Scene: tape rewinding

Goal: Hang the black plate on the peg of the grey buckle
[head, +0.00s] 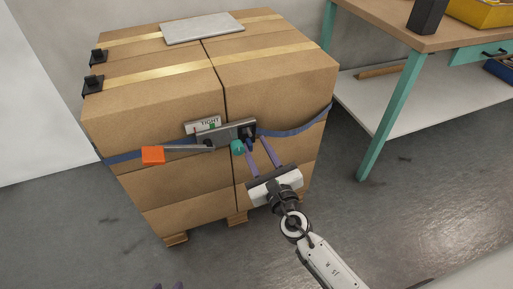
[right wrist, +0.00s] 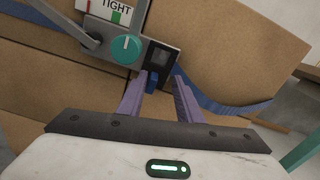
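The grey buckle (head: 228,133) sits on the blue strap at the front of the cartons. It carries a teal knob (head: 237,147), a lever with an orange end (head: 153,155) and a "TIGHT" label (head: 204,125). In the right wrist view a black square (right wrist: 159,55) shows on the buckle (right wrist: 118,22) beside the teal knob (right wrist: 126,48); I cannot tell whether it is the black plate or an opening. No peg is clearly visible. My right gripper (head: 257,141) is open, its purple fingers just below the buckle's right end.
The blue strap (head: 295,129) runs around the stacked cartons (head: 170,100) on a pallet. A grey panel (head: 202,28) and black corner pieces (head: 93,84) lie on top. A workbench (head: 400,40) with teal legs stands right. The floor between is clear.

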